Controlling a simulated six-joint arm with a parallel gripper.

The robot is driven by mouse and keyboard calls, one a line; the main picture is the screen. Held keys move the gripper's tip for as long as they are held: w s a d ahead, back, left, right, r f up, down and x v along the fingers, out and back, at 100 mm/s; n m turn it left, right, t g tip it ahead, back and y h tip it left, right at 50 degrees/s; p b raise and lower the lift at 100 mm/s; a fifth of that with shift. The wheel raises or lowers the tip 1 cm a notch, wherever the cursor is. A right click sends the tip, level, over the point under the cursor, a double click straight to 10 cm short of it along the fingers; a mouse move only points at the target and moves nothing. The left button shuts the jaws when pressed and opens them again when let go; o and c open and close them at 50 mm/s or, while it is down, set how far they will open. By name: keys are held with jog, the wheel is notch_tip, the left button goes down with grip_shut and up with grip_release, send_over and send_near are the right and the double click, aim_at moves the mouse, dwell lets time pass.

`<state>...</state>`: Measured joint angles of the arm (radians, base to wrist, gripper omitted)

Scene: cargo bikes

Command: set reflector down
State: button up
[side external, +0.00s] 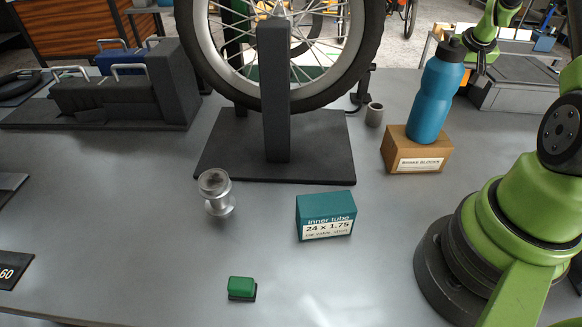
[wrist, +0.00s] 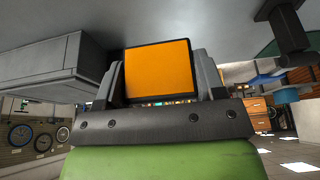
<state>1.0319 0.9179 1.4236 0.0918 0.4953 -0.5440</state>
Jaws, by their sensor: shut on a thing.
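The orange reflector (wrist: 158,70) is a flat, roughly square plate in a dark frame. In the wrist view it sits between the two grey fingers of my gripper (wrist: 160,77), which is shut on it. The grey surface behind it fills the top of that view, and I cannot tell whether the reflector touches it. In the side view neither the reflector nor the gripper's fingers can be made out.
A teal inner-tube box (side external: 325,216), a metal hub (side external: 217,192) and a small green block (side external: 241,288) stand on the grey bench (side external: 130,230). A wheel stand (side external: 275,110) is behind. A blue bottle (side external: 436,92) stands on a brown box (side external: 416,150). The front-left bench is largely clear.

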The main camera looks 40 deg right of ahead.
jog(key=w+a+r+m, duration=0.1)
jog(key=w+a+r, duration=0.25)
jog(key=r, duration=0.35)
jog(key=w+a+r+m, duration=0.1)
jog(key=w+a+r, duration=0.25)
jog(key=r, duration=0.45)
jog(key=s+a+r+m, duration=0.1)
jog(key=a+r, duration=0.3)
jog(key=a, duration=0.5)
jog(key=n+g+y, duration=0.3)
jog(key=n+y, duration=0.5)
jog(key=n, duration=2.2)
send_over(185, 272)
jog(key=d, duration=0.2)
jog(key=f, duration=2.4)
jog(key=shift+s+a, duration=0.1)
jog(key=shift+a, duration=0.15)
jog(key=shift+f, duration=2.55)
